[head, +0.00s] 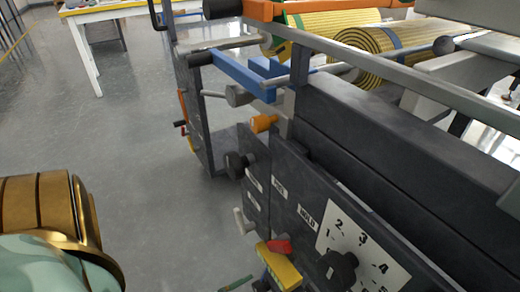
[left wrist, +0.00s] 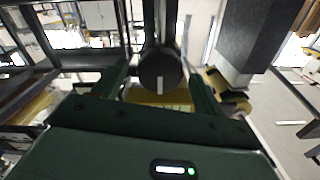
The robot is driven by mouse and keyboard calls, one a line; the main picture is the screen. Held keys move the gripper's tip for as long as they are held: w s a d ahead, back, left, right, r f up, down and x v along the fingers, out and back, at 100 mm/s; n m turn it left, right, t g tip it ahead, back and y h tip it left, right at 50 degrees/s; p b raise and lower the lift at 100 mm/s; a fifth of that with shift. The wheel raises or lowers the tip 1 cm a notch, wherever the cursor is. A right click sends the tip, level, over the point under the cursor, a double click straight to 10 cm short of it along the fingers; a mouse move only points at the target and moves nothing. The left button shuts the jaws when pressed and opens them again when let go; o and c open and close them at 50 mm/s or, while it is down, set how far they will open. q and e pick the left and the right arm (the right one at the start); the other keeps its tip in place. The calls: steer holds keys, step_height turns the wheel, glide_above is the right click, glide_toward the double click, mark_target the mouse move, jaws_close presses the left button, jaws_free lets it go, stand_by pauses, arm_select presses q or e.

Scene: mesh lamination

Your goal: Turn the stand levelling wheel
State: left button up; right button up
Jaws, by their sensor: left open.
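My left gripper (left wrist: 159,78) shows in the left wrist view, with its dark green fingers apart. A dark round knob (left wrist: 160,68) with a pale mark lies between the fingers in the picture; I cannot tell its depth or whether they touch it. I cannot tell for sure which part is the stand levelling wheel. In the head view, a black knob (head: 237,165) sticks out of the machine's near side, and another black knob (head: 340,268) sits on a white numbered dial plate (head: 357,231). Neither gripper shows in the head view.
The dark machine frame (head: 385,160) fills the right, with yellow mesh rolls (head: 368,42) on top. An orange knob (head: 263,123), a grey handle (head: 243,221) and a yellow-and-red handle (head: 279,262) stick out. Grey floor (head: 120,130) is clear at left. A white table (head: 106,12) stands behind.

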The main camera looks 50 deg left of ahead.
arm_select(q)
steer(key=shift+w+d, duration=0.1)
steer(key=shift+w, duration=1.2)
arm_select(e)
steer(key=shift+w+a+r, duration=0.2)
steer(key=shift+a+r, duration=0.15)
arm_select(q)
steer(key=c, duration=1)
steer(key=shift+o, duration=0.2)
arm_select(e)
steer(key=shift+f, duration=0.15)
